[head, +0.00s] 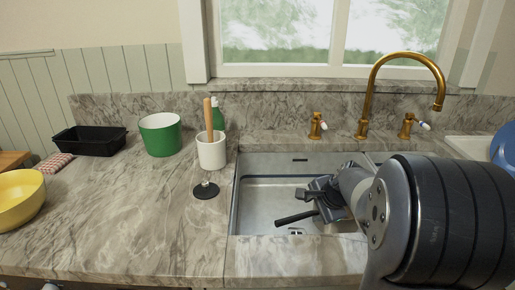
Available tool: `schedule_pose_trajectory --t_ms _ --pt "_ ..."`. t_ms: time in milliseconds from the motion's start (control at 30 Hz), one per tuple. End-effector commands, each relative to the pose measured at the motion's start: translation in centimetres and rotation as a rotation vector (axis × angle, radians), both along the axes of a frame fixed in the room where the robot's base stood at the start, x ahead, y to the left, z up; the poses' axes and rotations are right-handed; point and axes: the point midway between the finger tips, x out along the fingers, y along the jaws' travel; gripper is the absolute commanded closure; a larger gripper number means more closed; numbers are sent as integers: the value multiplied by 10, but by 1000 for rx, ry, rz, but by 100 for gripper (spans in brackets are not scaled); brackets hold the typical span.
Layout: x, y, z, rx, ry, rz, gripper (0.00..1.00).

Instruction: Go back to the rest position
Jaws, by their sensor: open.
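My gripper (302,206) is over the sink (262,192), at the right of the head view. Its two dark fingers point left and are spread apart. I see nothing between them. My own arm comes in from the lower right and hides the right part of the sink.
On the marble counter (120,220) stand a yellow bowl (18,200), a black tray (90,142), a green pot (160,135) and a white crock (211,152) with a wooden handle. A black disc (205,190) lies left of the sink. A brass faucet (368,95) rises behind it.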

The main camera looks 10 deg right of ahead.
Motion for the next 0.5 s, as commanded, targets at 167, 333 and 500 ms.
schedule_pose_trajectory --t_ms 167,333,500 --pt "16 4 -28 2 4 2 56" --pt "34 6 -53 1 3 2 56" --pt "47 8 -73 0 2 1 56"
